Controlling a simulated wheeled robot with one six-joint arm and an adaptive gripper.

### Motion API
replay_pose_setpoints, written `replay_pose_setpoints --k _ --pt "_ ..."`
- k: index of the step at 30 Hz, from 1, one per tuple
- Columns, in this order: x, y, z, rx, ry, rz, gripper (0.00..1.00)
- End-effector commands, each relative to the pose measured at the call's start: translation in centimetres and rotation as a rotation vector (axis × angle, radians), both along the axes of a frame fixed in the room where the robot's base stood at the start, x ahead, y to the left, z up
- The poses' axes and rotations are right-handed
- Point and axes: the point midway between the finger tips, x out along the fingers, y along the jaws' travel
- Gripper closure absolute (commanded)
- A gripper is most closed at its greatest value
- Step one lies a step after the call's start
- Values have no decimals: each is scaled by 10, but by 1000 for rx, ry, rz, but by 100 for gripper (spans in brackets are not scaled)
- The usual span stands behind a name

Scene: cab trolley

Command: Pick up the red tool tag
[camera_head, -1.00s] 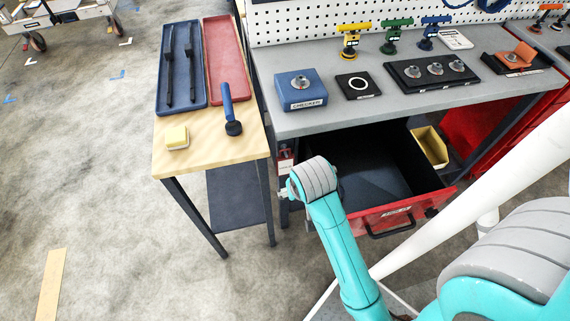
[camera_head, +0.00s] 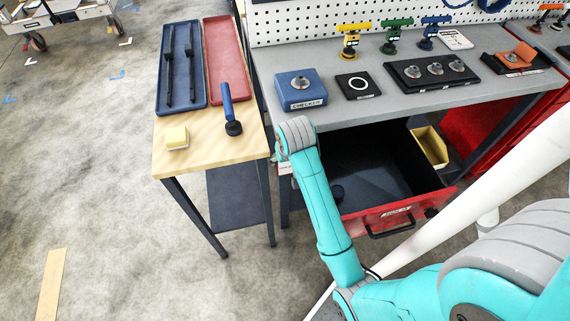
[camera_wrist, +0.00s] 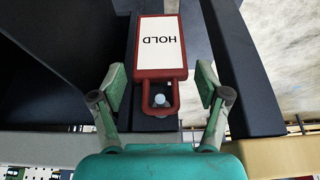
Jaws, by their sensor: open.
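The red tool tag (camera_wrist: 162,76) has a white face reading HOLD, upside down in the wrist view. Its red loop hangs around a pale peg (camera_wrist: 160,99) on a dark post. My gripper (camera_wrist: 161,85) is open, with one finger on each side of the tag and a gap on both sides. In the head view only a small pale piece of the tag (camera_head: 285,168) shows below my wrist, near the bench's left leg.
The wooden side table (camera_head: 205,152) stands close on the left. The grey workbench (camera_head: 300,122) edge is just above my wrist.

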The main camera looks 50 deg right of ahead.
Motion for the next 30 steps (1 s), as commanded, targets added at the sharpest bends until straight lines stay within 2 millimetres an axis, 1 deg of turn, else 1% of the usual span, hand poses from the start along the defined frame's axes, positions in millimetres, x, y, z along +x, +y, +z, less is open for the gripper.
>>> replay_pose_setpoints --k 1,3,7,11,17,18,20,21,22,23,30 --pt "2 -1 -8 1 4 0 25" --pt "5 -4 -18 1 4 0 25" --pt "10 -7 -31 1 3 0 25" --pt "12 -8 -36 1 1 0 25" --pt "12 -8 -36 0 0 0 25" --pt "12 -8 -36 0 0 0 35" --pt "12 -8 -36 0 0 0 50" --pt "12 -8 -36 0 0 0 60" --pt "12 -8 -36 0 0 0 68" --pt "12 -8 -36 0 0 0 72" --pt "12 -8 -36 1 1 0 73"
